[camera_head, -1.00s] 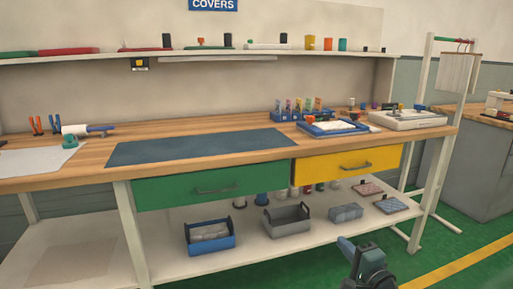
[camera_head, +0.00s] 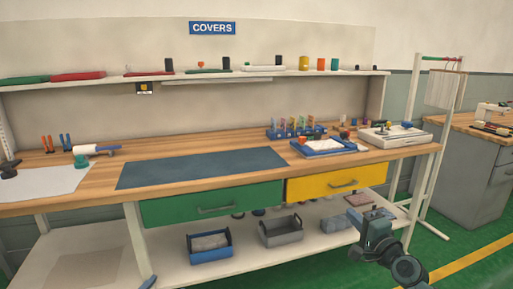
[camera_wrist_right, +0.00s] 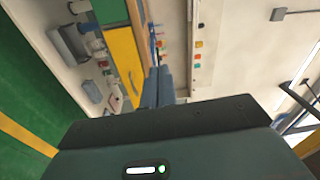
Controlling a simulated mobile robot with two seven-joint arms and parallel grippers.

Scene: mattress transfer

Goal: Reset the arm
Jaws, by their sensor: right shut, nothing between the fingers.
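My right gripper (camera_head: 372,216) is raised at the lower right of the head view, in front of the bench's lower shelf. Its two blue-grey fingers (camera_wrist_right: 157,84) are shut together in the right wrist view, with nothing between them. They appear clear of the bench and its drawers. A small blue-grey tip (camera_head: 148,282) shows at the bottom edge of the head view; it may be part of my left gripper, and the rest is out of frame.
The wooden workbench (camera_head: 110,168) carries a dark blue mat (camera_head: 200,168) and a blue tray (camera_head: 318,148). Its green drawer (camera_head: 170,209) and yellow drawer (camera_head: 310,188) are shut. Bins (camera_head: 210,254) stand on the lower shelf. Green floor (camera_head: 432,250) lies open at right.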

